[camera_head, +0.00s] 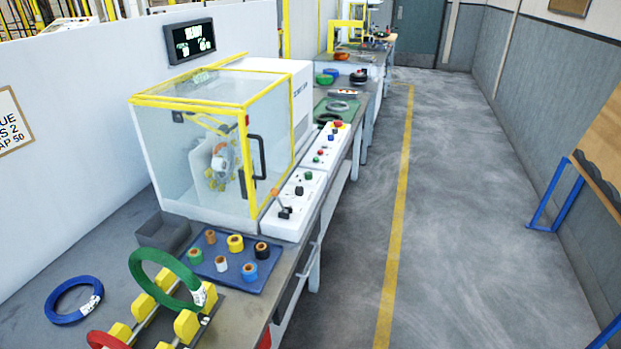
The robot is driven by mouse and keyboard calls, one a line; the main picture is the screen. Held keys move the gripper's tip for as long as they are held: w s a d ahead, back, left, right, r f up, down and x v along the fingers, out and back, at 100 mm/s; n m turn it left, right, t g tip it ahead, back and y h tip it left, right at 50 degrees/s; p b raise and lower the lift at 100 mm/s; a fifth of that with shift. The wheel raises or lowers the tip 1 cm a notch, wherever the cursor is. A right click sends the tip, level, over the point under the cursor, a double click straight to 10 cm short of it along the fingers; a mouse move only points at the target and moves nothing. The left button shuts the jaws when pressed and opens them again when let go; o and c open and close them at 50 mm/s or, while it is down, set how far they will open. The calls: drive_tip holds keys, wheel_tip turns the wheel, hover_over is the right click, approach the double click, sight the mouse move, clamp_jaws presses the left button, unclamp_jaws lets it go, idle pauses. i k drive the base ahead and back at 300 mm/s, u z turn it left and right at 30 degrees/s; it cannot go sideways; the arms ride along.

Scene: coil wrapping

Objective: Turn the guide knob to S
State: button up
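The guide knob cannot be told apart for sure. My gripper is not in view.
A blue tray (221,275) holds several tape rolls. A green coil (166,279) stands in a yellow-block rack, and a blue coil (74,300) lies to its left. The floor right of the bench is clear along a yellow line (396,222).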

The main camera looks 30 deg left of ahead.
sight(300, 191)
drive_tip(key=u, duration=0.3)
drive_tip(key=i, duration=1.4)
drive_tip(key=u, duration=1)
drive_tip(key=i, duration=0.5)
drive_tip(key=u, duration=0.75)
drive_tip(key=i, duration=0.5)
drive_tip(key=u, duration=0.25)
